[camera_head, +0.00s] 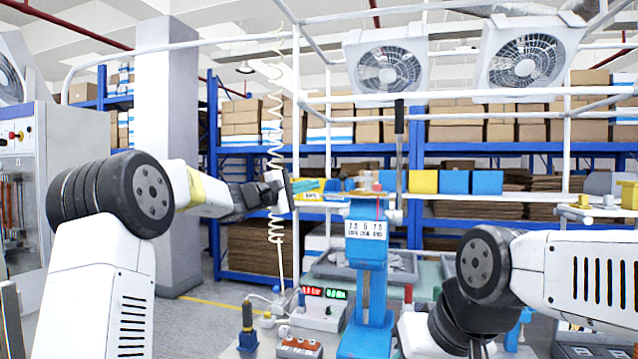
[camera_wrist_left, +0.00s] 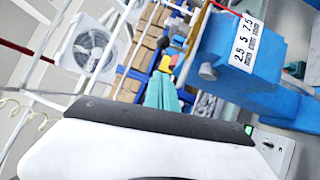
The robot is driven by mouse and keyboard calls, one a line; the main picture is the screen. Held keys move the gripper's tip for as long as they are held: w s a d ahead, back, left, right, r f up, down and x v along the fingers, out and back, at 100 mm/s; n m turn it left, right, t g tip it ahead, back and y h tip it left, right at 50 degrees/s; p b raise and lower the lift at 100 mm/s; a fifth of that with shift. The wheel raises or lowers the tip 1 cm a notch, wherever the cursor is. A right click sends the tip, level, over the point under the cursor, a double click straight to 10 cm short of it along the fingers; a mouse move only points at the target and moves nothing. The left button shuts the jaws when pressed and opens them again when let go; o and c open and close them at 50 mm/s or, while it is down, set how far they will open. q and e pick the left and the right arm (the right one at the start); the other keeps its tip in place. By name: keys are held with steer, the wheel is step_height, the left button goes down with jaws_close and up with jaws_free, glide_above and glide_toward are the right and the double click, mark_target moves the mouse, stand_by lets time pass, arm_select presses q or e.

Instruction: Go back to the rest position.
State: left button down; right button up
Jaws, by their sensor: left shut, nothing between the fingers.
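My left gripper (camera_head: 308,186) is raised at the middle of the head view, its teal fingers shut and empty. The shut fingers also show in the left wrist view (camera_wrist_left: 163,92). They point toward the upper part of a blue press-like stand (camera_head: 367,250), which carries a white scale label (camera_head: 366,230). The stand and its label (camera_wrist_left: 247,42) appear tilted in the left wrist view. I cannot tell whether the fingertips touch anything there. My right arm (camera_head: 485,265) is bent down at the right; its gripper is not visible.
A meter box (camera_head: 320,309) with red and green displays stands on the bench left of the stand. A grey tray (camera_head: 335,268) lies behind. White frame posts and a dark lever (camera_head: 399,140) rise nearby.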

arm_select(q)
steer(key=r+v, duration=0.1)
steer(key=v, duration=0.6)
steer(key=s+d+f+m+g+y, duration=0.25)
steer(key=s+f, duration=0.25)
steer(key=s, duration=0.6)
steer(key=s+d+f+m+g+y, duration=0.15)
steer(key=s+f+m+g, duration=0.35)
steer(key=s, duration=0.6)
steer(key=s+a+f+m+y, duration=0.1)
steer(key=s+a+f+y, duration=0.3)
steer(key=s, duration=0.5)
steer(key=s+a+f+m+t+y, duration=0.1)
steer(key=s+a+f+y, duration=0.4)
steer(key=s+a+f, duration=0.3)
step_height(320, 180, down, 2)
steer(key=shift+s+a+f, duration=0.15)
steer(key=shift+s+f, duration=0.05)
steer(key=shift+s, duration=0.35)
steer(key=shift+m, duration=0.25)
